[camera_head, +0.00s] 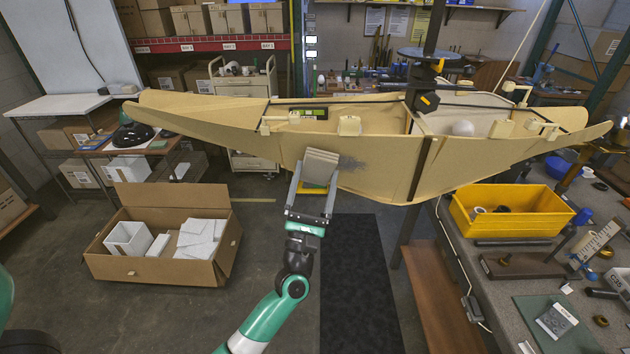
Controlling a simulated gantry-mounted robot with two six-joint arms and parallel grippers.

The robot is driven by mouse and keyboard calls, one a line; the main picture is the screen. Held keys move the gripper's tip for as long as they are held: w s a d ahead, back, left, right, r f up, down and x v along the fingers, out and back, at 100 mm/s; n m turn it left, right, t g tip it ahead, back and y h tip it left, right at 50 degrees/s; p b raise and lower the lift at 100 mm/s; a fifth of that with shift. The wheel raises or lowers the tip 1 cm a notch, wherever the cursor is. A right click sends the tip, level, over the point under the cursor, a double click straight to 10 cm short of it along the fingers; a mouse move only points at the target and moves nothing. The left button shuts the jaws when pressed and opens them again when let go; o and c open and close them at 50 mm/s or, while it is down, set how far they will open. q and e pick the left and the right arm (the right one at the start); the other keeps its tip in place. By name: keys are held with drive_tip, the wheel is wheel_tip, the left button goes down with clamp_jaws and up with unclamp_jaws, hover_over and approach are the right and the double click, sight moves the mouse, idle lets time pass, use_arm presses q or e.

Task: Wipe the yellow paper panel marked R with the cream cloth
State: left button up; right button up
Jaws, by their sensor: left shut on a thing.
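A large yellow paper panel (385,168) forms the near side of a boat-shaped lamp body held up by a dark post. I cannot read an R on it. A grey smudge (350,163) marks the panel just right of my left gripper. My left gripper (317,180) reaches up from below and is shut on a folded cream cloth (321,163). The cloth is in front of the panel's lower middle; I cannot tell if it touches. My right gripper is not in view.
A cardboard box (150,268) with white blocks stands on the floor at left. A yellow bin (510,222) and tools sit on the grey workbench (470,262) at right.

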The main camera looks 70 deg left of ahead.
use_arm(q)
drive_tip(key=shift+w+a+r, duration=0.1)
drive_tip(key=shift+w+a, duration=0.05)
drive_tip(key=shift+a, duration=0.1)
